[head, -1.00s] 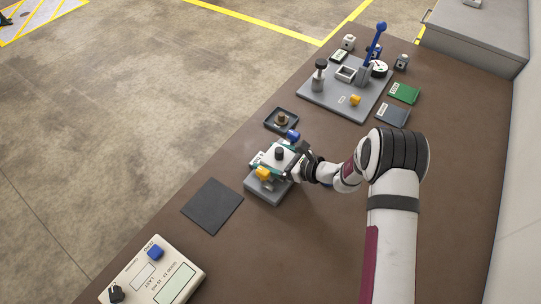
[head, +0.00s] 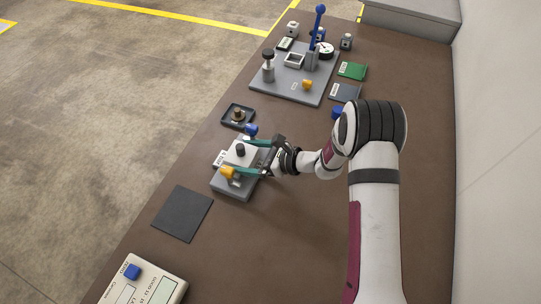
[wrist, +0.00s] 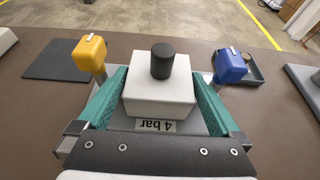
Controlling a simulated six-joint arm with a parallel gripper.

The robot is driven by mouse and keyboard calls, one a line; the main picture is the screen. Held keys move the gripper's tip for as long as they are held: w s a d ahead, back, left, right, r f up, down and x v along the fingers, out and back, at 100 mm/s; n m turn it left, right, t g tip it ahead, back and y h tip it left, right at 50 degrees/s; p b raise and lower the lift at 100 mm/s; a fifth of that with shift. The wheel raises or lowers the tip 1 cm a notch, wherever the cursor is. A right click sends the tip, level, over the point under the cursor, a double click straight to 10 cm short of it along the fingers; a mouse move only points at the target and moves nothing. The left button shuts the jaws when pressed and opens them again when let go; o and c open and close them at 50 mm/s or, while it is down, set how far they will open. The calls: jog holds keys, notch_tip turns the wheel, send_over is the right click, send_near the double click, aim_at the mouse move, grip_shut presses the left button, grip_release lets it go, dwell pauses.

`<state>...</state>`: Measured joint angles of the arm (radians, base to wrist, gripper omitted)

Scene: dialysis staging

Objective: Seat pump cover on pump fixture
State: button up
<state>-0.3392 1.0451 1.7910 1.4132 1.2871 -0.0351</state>
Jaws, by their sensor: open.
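The pump cover, a white block with a black knob (head: 240,150), sits on the grey pump fixture (head: 232,188), between a yellow handle (head: 228,172) and a blue handle (head: 251,130). In the wrist view the cover (wrist: 160,98) looks level, and a "4 bar" label shows at its near side. My gripper (head: 250,157) is open, with one teal finger on either side of the cover. In the wrist view narrow gaps seem to show between the fingers and the cover. The cover's underside is hidden, so I cannot see how closely it meets the fixture.
A small dark tray with a brass part (head: 238,116) lies beyond the fixture. A dark mat (head: 182,214) lies to the near left and a control box (head: 140,285) at the near edge. A grey plate with a blue lever (head: 318,38) stands at the back.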

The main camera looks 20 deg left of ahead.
jog(key=v, duration=1.1)
jog(key=s+d+r+n+g+h, duration=0.25)
jog(key=s+r+n, duration=0.3)
jog(key=r, duration=0.35)
jog(key=s+d+r+n+t+h, duration=0.1)
jog(key=s+d+r+n+h, duration=0.1)
jog(key=s+d, duration=0.6)
jog(key=s+d+r+n+t+h, duration=0.1)
jog(key=s+d+r+n+h, duration=0.1)
jog(key=s+d+n+h, duration=0.3)
jog(key=s+d+h, duration=0.2)
jog(key=s+d, duration=0.2)
jog(key=s, duration=0.1)
jog(key=shift+d+r, duration=0.25)
jog(key=shift+d, duration=0.05)
